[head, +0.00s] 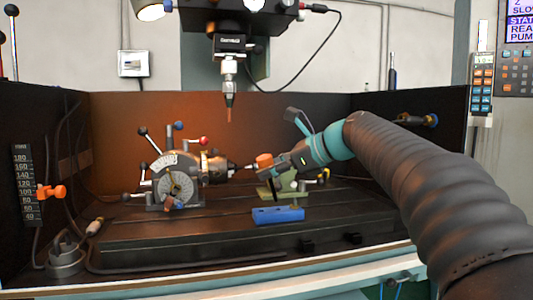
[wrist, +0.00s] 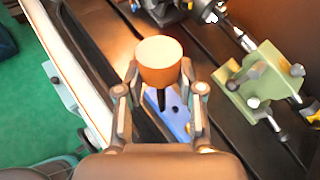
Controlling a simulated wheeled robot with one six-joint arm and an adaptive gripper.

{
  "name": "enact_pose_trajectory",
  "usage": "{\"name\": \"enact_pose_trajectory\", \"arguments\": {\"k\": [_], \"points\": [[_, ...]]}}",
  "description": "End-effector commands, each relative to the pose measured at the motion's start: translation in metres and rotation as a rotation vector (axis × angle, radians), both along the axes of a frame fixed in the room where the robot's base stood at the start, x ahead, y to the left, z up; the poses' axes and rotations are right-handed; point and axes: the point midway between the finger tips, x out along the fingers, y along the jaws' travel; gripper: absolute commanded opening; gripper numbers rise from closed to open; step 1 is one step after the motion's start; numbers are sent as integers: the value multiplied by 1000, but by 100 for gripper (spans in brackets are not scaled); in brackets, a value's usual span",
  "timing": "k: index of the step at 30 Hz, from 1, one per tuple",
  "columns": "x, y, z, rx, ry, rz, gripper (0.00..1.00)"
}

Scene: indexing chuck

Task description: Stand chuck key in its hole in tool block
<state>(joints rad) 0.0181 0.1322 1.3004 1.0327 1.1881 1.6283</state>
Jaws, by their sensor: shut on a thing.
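The chuck key has an orange round handle (head: 264,160) and a thin dark shaft pointing down. My gripper (head: 272,169) is shut on it, above the blue tool block (head: 278,215). In the wrist view the orange handle (wrist: 160,58) lies between the two fingers (wrist: 160,76). The dark shaft shows below the handle, in front of the tool block (wrist: 181,124), which has dark holes in its top. The shaft's lower end is near the block's top; I cannot tell whether it is in a hole.
The indexing head with its chuck (head: 180,180) stands left of the gripper. A green tailstock (head: 277,187) is close behind the block. A spindle with an orange-brown tip (head: 229,100) hangs above. The slotted machine table (head: 180,230) is clear in front of the block.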

Motion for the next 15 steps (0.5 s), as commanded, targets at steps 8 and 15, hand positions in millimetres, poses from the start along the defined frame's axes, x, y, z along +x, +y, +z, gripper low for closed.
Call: {"name": "enact_pose_trajectory", "arguments": {"k": [8, 15], "points": [[37, 14, 30, 236, 161, -26, 0], [40, 16, 34, 262, 180, -28, 0]]}}
